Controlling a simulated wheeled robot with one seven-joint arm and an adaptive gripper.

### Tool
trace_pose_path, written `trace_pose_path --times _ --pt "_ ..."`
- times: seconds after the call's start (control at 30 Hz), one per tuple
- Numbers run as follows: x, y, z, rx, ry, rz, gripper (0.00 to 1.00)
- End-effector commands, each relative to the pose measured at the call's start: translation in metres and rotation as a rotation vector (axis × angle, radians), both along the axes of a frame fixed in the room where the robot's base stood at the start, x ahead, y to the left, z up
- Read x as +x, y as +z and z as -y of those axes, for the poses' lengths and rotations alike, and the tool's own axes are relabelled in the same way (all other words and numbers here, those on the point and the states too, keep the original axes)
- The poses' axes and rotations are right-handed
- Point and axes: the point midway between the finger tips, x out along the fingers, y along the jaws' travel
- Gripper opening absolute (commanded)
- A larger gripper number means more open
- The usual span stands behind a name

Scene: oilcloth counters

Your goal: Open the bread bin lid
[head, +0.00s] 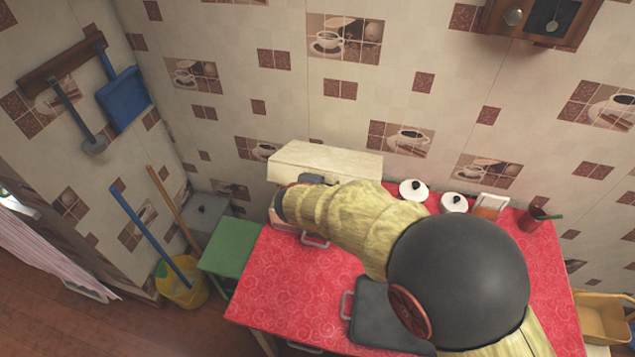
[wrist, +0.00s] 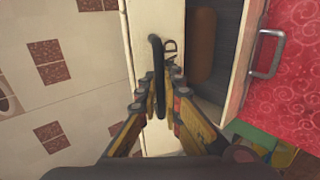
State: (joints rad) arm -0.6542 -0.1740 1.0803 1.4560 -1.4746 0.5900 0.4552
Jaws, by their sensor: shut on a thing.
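The bread bin (head: 325,160) stands at the back left of the red counter, its cream lid on top; my arm hides much of its front. In the wrist view the lid's cream edge (wrist: 145,20) runs up the picture, with a dark bar handle (wrist: 156,55) on it. My gripper (wrist: 161,88) is shut on this handle, one finger on each side. To the right of the lid edge, a gap shows the bin's dark inside with a brown loaf-like thing (wrist: 203,45), so the lid stands at least partly raised. In the head view my fingers are mostly hidden.
The red oilcloth counter (head: 285,285) bears a dark tray (head: 372,315) with a metal handle, two white-lidded pots (head: 413,189) (head: 453,202), and jars at the back right. A green stool (head: 232,243) and yellow bucket (head: 182,290) stand left. The tiled wall is close behind the bin.

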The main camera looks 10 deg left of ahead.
Motion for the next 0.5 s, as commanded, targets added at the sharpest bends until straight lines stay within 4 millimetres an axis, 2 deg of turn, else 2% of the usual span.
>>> trace_pose_path --times 0.03,0.5 --pt "0.005 0.014 0.001 0.004 -0.004 -0.017 0.0" --pt "0.039 0.053 0.006 0.028 -0.003 -0.191 0.0"
